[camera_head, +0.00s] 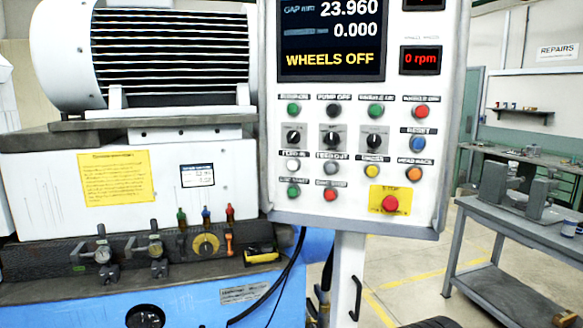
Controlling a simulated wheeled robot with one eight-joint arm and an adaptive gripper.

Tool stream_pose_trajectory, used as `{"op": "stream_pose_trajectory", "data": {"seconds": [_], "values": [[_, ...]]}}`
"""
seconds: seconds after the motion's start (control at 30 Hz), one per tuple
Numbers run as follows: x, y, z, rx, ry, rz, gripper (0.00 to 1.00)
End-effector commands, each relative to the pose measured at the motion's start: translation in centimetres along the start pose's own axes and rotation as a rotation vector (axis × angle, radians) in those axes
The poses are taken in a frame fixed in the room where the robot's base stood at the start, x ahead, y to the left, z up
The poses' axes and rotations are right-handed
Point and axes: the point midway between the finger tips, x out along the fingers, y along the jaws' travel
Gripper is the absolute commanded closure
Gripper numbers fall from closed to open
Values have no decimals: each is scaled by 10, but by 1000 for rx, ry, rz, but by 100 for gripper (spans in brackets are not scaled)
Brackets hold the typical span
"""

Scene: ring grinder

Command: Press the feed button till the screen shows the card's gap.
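The control panel (266,130) fills the middle of the view. Its screen (330,40) reads "GAP mm 23.960", with "0.000" below and "WHEELS OFF" in yellow. The white feed-in button (292,165) is at the left of a lower row, and the grey feed-out button (331,168) is to its right. Their small labels are hard to read. A small white card (198,175) with a dark border is on the machine's white front, left of the panel; its figures are too small to read surely. My gripper is not in view.
A red stop button (390,204) on yellow sits at the panel's lower right. A red display (421,59) reads "0 rpm". A yellow notice (117,177) and dial gauges (102,253) are on the machine. A grey workbench (500,215) stands right; floor between is open.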

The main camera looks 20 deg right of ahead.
Motion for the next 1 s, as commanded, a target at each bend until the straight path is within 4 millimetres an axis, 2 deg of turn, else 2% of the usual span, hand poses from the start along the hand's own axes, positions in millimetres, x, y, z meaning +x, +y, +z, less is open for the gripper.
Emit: {"op": "stream_pose_trajectory", "data": {"seconds": [0.03, 0.07, 1.0], "values": [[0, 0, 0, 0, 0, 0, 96], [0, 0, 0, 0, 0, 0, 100], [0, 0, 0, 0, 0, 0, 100]]}}
